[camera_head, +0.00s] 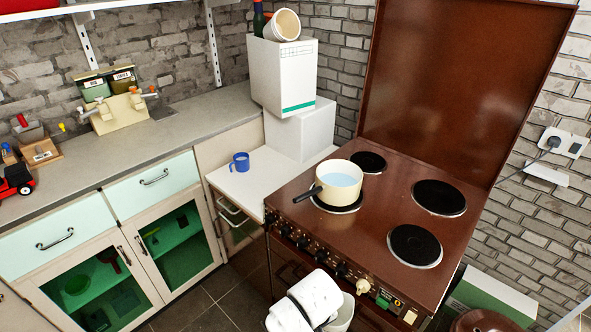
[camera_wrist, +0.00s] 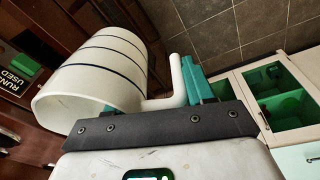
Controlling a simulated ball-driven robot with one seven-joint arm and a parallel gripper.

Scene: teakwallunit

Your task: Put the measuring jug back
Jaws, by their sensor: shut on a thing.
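The measuring jug (camera_wrist: 95,75) is white with several thin dark lines around it. It fills the left of the wrist view, tilted in the picture, with its open mouth toward the lower left. My gripper (camera_wrist: 172,92), with teal fingers, is shut on the jug's white handle. In the head view the jug (camera_head: 343,314) shows at the bottom, in front of the stove and partly hidden by my white wrist. The jug is held in the air, clear of the counter.
The brown stove (camera_head: 312,219) bears a cream saucepan (camera_head: 341,172) of bluish liquid, handle toward the left front. A white worktop (camera_head: 232,183) left of it holds a blue mug (camera_head: 239,162) and white boxes (camera_head: 284,75). The grey counter (camera_head: 190,125) has free room right of the wooden stand.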

